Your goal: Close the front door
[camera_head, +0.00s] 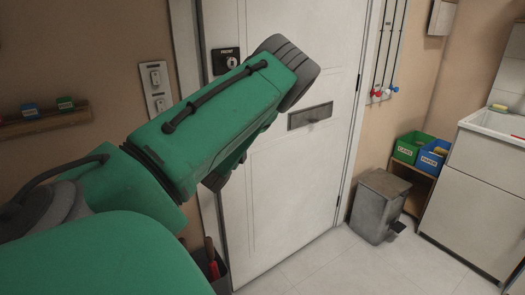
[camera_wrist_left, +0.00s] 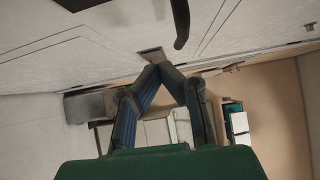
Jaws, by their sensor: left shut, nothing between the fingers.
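The front door (camera_head: 290,180) is a white panel door with a grey mail slot (camera_head: 310,116) and a dark lock plate (camera_head: 226,60) near its left edge. Hinges show along its right side. It stands at or near its frame; I cannot tell whether it is fully shut. My left arm crosses in front of it and hides part of its left edge. In the left wrist view the door (camera_wrist_left: 110,45) runs along the top, with a dark curved handle (camera_wrist_left: 181,22). My right gripper is not in view.
A grey pedal bin (camera_head: 379,207) stands right of the door. Green (camera_head: 411,147) and blue (camera_head: 433,156) boxes sit on a low shelf beside it. A white sink cabinet (camera_head: 475,190) is at far right. A dark holder with tools (camera_head: 213,270) stands at the door's lower left.

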